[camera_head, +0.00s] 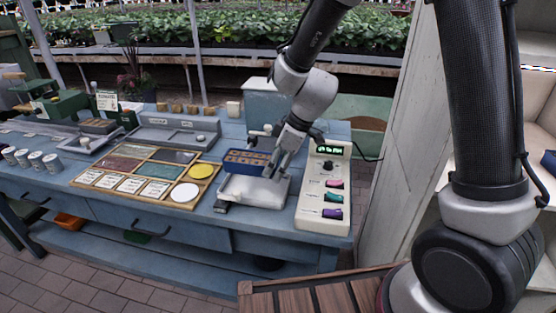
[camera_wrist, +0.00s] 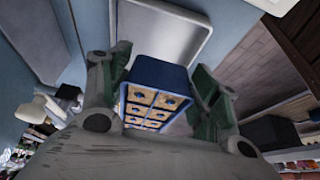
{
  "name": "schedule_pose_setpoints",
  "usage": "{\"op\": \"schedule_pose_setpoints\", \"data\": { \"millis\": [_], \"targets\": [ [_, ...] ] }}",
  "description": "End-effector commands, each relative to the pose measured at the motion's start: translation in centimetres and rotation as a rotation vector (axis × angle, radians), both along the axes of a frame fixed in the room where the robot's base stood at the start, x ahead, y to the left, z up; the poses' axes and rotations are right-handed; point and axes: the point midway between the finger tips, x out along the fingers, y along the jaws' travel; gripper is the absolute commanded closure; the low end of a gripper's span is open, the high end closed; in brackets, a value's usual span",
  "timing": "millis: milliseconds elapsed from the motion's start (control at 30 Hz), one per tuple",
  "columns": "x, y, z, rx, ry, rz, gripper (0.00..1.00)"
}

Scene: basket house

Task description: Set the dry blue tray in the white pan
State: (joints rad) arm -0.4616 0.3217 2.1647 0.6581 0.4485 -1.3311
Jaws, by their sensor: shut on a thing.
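The blue tray (camera_head: 236,167), with several tan-filled cells, is held in my gripper (camera_head: 275,162). In the wrist view the tray (camera_wrist: 157,75) sits between the two fingers of my gripper (camera_wrist: 160,84), which are shut on its sides. The white pan (camera_head: 268,194) is on the blue bench, below and partly hidden by the tray. In the wrist view the pan (camera_wrist: 172,22) shows as a pale rimmed surface beyond the tray. The tray appears over the pan's back part; I cannot tell whether they touch.
A control box (camera_head: 312,205) with a green display and coloured switches stands right of the pan. A wooden sorting frame (camera_head: 160,199) with a yellow disc (camera_head: 201,171) and white disc (camera_head: 184,192) lies left. A grey trough (camera_head: 170,142) is behind it.

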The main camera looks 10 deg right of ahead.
Motion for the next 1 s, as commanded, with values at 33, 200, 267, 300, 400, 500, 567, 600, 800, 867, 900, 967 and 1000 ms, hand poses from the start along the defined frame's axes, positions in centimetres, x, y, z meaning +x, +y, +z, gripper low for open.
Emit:
{"op": "schedule_pose_setpoints", "data": {
  "millis": [33, 200, 267, 300, 400, 500, 567, 600, 800, 867, 900, 967, 1000],
  "targets": [
    [0.0, 0.0, -0.5, 0.0, 0.002, -0.001, 0.65],
    [0.0, -0.1, -2.6, -0.002, 0.003, -0.002, 0.65],
    [0.0, 0.0, -3.3, -0.001, 0.003, -0.002, 0.65],
    [0.0, 0.0, -3.8, -0.001, 0.003, -0.003, 0.65],
    [0.0, -0.1, -4.9, -0.001, 0.002, -0.003, 0.65],
    [0.0, -0.1, -5.7, -0.002, 0.001, -0.003, 0.65],
    [0.0, -0.1, -6.1, -0.001, 0.001, -0.003, 0.65],
    [0.0, -0.1, -6.3, -0.001, 0.001, -0.003, 0.65],
    [0.0, 0.0, -6.7, -0.001, 0.0, -0.002, 0.65],
    [0.0, 0.0, -6.7, -0.001, 0.0, -0.001, 0.65],
    [0.0, 0.0, -6.7, 0.0, -0.001, -0.001, 0.65],
    [0.0, 0.0, -6.7, 0.0, -0.001, -0.001, 0.65],
    [0.0, 0.0, -6.7, 0.0, -0.001, -0.001, 0.65]
  ]
}}
